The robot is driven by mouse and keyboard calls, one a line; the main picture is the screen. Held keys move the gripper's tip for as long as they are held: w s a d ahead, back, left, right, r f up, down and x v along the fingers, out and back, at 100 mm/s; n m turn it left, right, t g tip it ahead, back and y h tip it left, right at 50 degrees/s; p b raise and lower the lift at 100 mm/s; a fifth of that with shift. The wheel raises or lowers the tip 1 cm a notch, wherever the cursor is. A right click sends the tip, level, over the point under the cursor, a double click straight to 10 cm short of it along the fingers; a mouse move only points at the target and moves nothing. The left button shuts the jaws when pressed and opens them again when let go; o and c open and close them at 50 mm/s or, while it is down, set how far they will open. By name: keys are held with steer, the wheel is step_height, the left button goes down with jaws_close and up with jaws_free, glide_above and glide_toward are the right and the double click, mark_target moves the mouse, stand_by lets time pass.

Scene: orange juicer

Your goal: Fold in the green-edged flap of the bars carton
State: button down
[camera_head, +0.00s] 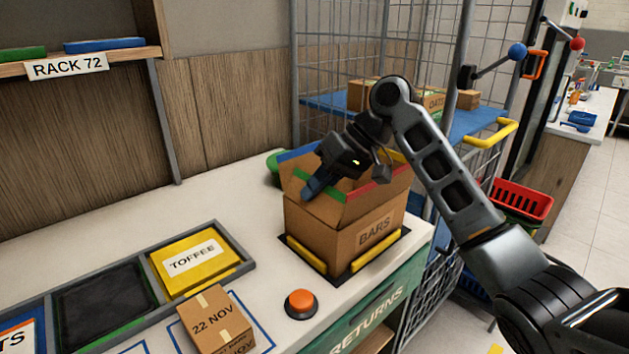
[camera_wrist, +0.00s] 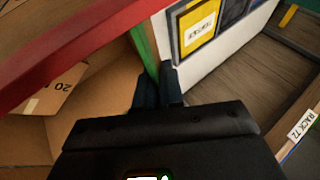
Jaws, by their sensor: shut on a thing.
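The bars carton (camera_head: 335,240) stands on the counter with its top open and its flaps raised. Its green-edged flap (camera_head: 318,205) is on the near left side; a red-edged flap (camera_head: 376,184) is beside it, with blue-edged (camera_head: 297,152) and yellow-edged ones behind. My gripper (camera_head: 312,190) is at the green-edged flap. In the wrist view the fingers (camera_wrist: 158,84) are shut on the flap's green edge (camera_wrist: 142,45). The red edge (camera_wrist: 75,48) crosses the upper left there. Inside the carton lies a smaller box (camera_wrist: 52,92) with a partly hidden label.
The carton sits on a dark mat with yellow corner bars (camera_head: 375,251). An orange button (camera_head: 301,303), a box marked 22 NOV (camera_head: 213,322) and a tray with a yellow TOFFEE panel (camera_head: 190,256) are nearby. A wire cage cart (camera_head: 455,160) stands behind.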

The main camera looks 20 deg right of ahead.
steer(key=shift+w+d+f+m+g+y+p, duration=0.1)
steer(key=shift+d+f+m+g+y+p, duration=0.1)
steer(key=shift+y+p, duration=0.35)
steer(key=shift+w+d+f+m+g+y+p, duration=0.15)
steer(key=shift+d+y+p, duration=0.1)
steer(key=shift+y, duration=0.5)
steer(key=shift+s, duration=0.1)
steer(key=c, duration=1.3)
jaws_free()
steer(key=shift+c, duration=0.2)
steer(key=b+v, duration=0.1)
steer(key=v, duration=0.6)
steer(key=shift+d+r, duration=0.2)
steer(key=shift+d, duration=0.1)
steer(key=shift+s, duration=0.1)
